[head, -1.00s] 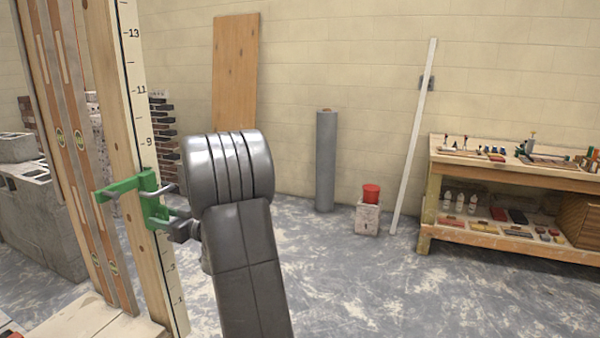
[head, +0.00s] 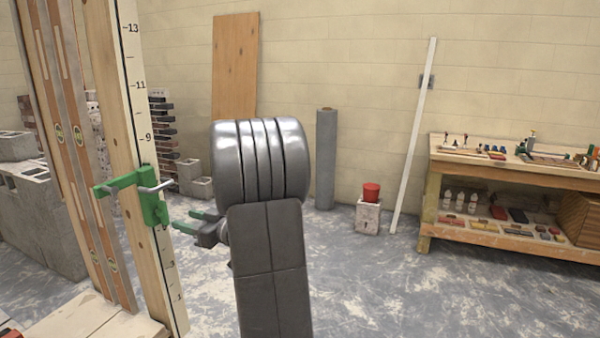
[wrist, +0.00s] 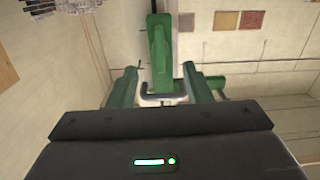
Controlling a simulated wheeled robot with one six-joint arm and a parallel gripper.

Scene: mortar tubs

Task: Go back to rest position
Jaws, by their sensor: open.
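My gripper (head: 194,221) is open and empty in the head view, with its green-tipped fingers pointing left. It is just right of a green clamp (head: 150,207) with a grey bar, which sits on an upright wooden post with number marks (head: 137,120). A gap shows between the fingertips and the clamp. In the wrist view my two green fingers (wrist: 160,78) stand apart, with the green clamp (wrist: 160,50) beyond and between them. Nothing is held.
Levels (head: 75,135) stand left of the post, with concrete blocks (head: 35,215) behind. A grey roll (head: 326,160), a red-topped block (head: 368,215) and a workbench (head: 437,185) stand along the wall. The floor to my right is open.

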